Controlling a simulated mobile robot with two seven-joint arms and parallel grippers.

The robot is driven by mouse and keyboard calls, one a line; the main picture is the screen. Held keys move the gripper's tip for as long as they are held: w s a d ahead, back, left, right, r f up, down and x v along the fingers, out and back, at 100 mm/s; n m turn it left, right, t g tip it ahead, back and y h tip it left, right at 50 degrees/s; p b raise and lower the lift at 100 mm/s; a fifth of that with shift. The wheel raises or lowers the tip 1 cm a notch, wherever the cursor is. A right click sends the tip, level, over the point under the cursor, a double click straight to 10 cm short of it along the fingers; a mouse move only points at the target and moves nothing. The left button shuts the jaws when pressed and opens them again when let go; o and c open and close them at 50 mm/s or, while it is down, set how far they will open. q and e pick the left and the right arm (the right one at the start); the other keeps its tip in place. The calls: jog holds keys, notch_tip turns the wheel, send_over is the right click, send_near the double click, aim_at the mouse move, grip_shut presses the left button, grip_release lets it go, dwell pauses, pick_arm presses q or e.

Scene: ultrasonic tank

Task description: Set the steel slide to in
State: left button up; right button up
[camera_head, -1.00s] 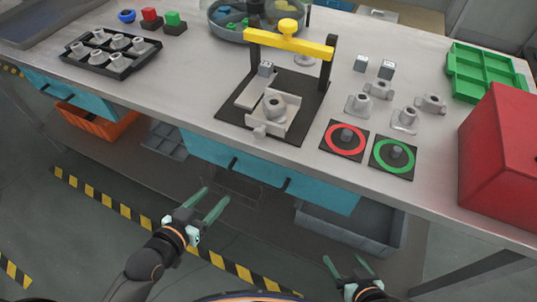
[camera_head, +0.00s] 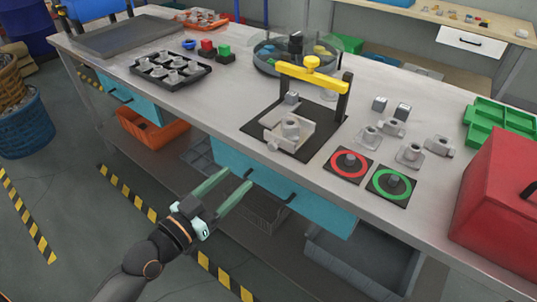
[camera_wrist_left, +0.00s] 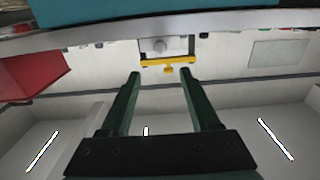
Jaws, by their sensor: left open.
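The steel slide (camera_head: 277,139) is a pale grey carriage on a black base plate (camera_head: 318,142). It sits toward the plate's front edge, with a round knob (camera_head: 273,146) facing the bench front. A grey metal part (camera_head: 290,127) stands on it. A yellow bridge (camera_head: 308,74) spans the plate behind the slide. My left gripper (camera_head: 239,177) is open and empty, in front of the bench and left of the slide, apart from it. In the left wrist view its fingers (camera_wrist_left: 160,73) are spread, with the yellow bridge (camera_wrist_left: 168,64) beyond. My right gripper is not in view.
Red-ringed (camera_head: 348,165) and green-ringed (camera_head: 391,186) pads lie right of the fixture, with several metal parts behind. A red box (camera_head: 500,205) stands at the right end. A black tray of parts (camera_head: 170,70) is at left. Bench space between that tray and the fixture is clear.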

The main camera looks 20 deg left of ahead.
aim_at(271, 147)
pick_arm(q)
jog(key=x, duration=1.2)
jog(key=shift+w+f+p, duration=0.1)
jog(key=shift+p, duration=0.3)
grip_shut()
dwell(0.8)
